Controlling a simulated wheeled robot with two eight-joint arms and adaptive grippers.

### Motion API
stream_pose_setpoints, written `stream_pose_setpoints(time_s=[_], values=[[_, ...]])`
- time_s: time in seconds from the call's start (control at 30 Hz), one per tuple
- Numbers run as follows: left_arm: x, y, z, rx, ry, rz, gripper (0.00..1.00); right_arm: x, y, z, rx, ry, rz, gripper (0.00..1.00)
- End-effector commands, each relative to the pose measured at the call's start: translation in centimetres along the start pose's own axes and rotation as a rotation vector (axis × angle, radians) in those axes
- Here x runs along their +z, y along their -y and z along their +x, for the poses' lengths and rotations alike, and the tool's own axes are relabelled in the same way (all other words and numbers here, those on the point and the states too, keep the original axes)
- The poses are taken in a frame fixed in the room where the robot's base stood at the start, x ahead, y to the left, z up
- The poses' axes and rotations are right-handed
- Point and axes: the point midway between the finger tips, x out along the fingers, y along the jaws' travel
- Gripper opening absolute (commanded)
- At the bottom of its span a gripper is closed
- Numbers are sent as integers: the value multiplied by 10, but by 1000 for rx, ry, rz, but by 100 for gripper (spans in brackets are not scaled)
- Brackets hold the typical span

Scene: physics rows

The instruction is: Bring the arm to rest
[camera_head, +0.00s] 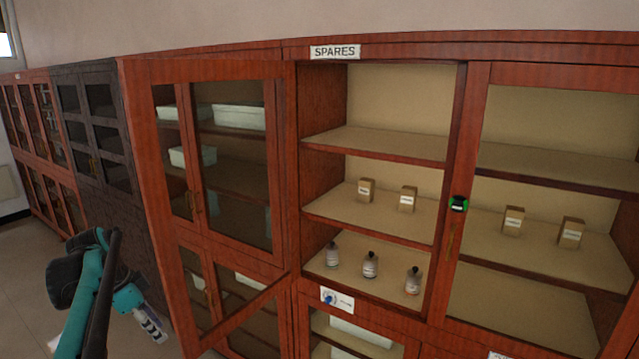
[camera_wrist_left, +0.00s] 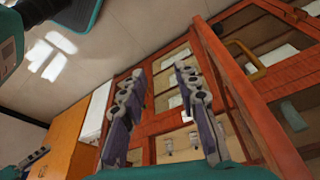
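My left arm reaches in from the lower left of the head view. Its gripper (camera_head: 150,324) hangs low, in front of the open glass door of the red-brown cabinet. In the left wrist view the two grey fingers of the left gripper (camera_wrist_left: 160,72) stand well apart with nothing between them. A small grey, finger-like part with teal shows at the lower left edge of the wrist view, perhaps my right gripper (camera_wrist_left: 36,158); its state is unclear. The right gripper does not show in the head view.
The open cabinet door (camera_head: 281,180) stands close to the left arm. The SPARES cabinet (camera_head: 335,52) holds three bottles (camera_head: 370,265) and small boxes (camera_head: 366,190) on its shelves. A dark cabinet (camera_head: 100,150) stands at left. Bare floor (camera_head: 25,250) lies at the lower left.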

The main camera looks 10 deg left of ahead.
Motion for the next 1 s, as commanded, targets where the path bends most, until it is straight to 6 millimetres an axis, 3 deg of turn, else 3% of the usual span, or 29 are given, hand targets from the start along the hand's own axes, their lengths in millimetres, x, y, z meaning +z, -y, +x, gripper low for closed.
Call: stream_pose_setpoints(time_s=[0.17,0.3,0.43,0.6,0.8,1.0], values=[[-38,-64,51,-76,21,-120,31,24,0,34,0,0,0,40],[-59,-132,101,-166,2,-254,31,44,0,62,0,0,0,40],[-63,-193,150,-241,-55,-376,31,62,0,86,0,0,0,40],[-53,-262,215,-302,-171,-520,31,82,0,115,0,0,0,40],[-39,-305,263,-314,-284,-629,31,95,0,133,0,0,0,40],[-37,-314,272,-313,-317,-662,31,96,0,135,0,0,0,40]])
